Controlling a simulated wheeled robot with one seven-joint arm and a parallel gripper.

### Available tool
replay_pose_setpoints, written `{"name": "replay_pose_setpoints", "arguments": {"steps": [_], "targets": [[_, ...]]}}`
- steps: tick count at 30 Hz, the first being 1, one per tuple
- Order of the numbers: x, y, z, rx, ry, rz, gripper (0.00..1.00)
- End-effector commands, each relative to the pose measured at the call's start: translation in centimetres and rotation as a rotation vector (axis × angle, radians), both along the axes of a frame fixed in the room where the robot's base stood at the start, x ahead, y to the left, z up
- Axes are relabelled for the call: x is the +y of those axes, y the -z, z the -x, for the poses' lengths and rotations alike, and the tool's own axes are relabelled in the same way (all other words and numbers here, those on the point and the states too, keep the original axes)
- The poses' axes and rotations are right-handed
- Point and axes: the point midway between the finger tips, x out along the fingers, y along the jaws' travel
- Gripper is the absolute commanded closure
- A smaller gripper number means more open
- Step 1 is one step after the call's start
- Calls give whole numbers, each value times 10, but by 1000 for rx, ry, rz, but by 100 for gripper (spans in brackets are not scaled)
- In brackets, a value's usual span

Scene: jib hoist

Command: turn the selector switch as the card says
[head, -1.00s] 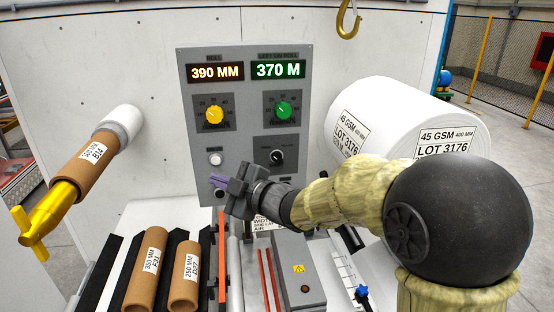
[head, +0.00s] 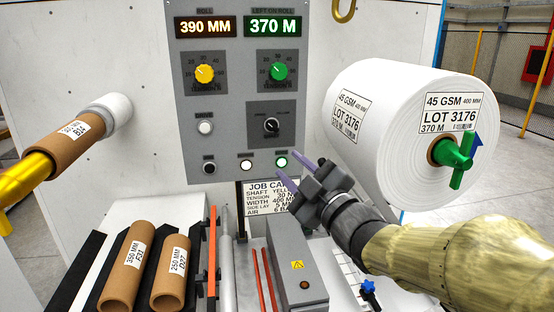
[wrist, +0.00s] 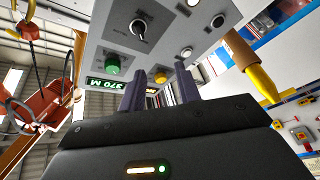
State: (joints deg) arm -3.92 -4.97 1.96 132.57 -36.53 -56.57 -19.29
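The selector switch (head: 271,125) is a black knob with a white mark on a dark plate on the grey panel. It also shows in the wrist view (wrist: 141,28), seen upside down. Its side labels are too small to read surely. The job card (head: 262,189) below the panel reads shaft yellow, tension 30 N and width 400 MM; its right part is hidden behind my gripper. My gripper (head: 285,163) is open and empty, its two purple fingers apart. It is below and right of the switch, near the lit green lamp (head: 281,161), not touching the switch.
Above the switch are a yellow knob (head: 204,72) and a green knob (head: 279,71). White and black buttons sit left and below. A large paper roll (head: 385,110) stands right of the panel. A grey box (head: 290,262) and cardboard cores (head: 124,262) lie below.

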Motion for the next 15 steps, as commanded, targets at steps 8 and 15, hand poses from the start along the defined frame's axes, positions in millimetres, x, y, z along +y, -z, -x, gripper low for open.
{"name": "replay_pose_setpoints", "arguments": {"steps": [8, 15], "targets": [[-44, 19, 21, -58, 109, -56, 67], [-45, 17, 21, -59, 111, -56, 67]]}}
